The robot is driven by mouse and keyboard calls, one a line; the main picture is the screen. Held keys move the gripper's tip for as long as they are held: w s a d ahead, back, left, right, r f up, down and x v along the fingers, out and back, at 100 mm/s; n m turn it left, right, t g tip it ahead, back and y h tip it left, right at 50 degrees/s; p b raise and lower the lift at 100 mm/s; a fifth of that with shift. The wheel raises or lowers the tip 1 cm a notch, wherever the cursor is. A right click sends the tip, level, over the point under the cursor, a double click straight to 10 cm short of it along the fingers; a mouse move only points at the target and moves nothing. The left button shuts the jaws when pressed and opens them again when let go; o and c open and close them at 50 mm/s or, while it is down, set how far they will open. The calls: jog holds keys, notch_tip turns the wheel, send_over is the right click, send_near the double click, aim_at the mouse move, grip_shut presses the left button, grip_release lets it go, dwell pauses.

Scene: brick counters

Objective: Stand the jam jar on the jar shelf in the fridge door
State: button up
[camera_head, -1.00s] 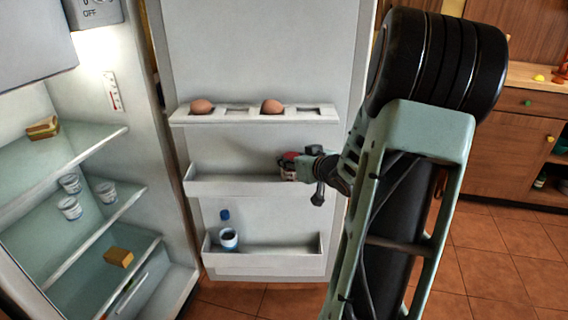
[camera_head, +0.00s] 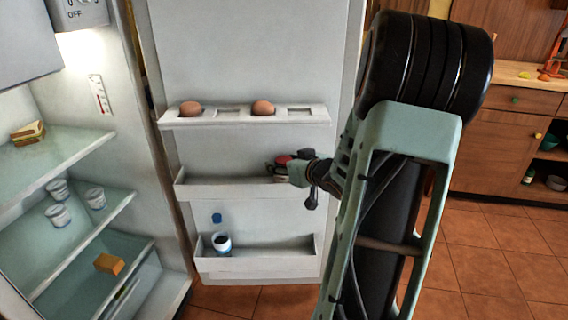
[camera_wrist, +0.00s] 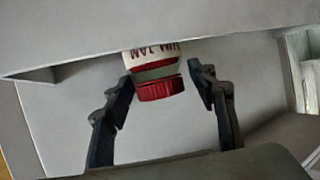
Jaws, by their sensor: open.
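The jam jar has a red lid and a white label with red letters. In the wrist view the jar (camera_wrist: 157,70) appears lid-down in the picture, its far end cut off by a pale shelf wall. My gripper (camera_wrist: 161,74) is open, with one dark finger on each side of the jar and a visible gap on the right. In the head view the red lid (camera_head: 283,159) shows at the right end of the door's middle shelf (camera_head: 225,188), with my gripper (camera_head: 292,170) beside it. The shelf front hides the jar's base.
The fridge door (camera_head: 245,65) stands open. An egg rack (camera_head: 240,118) with two eggs is above the middle shelf. A lower shelf (camera_head: 270,267) holds a blue and white container (camera_head: 221,243).

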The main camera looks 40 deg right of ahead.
jog(key=shift+s+r, duration=0.1)
jog(key=shift+r, duration=0.2)
jog(key=p+v, duration=0.4)
jog(key=v, duration=0.7)
jog(key=shift+s, duration=0.4)
jog(key=shift+a, duration=0.1)
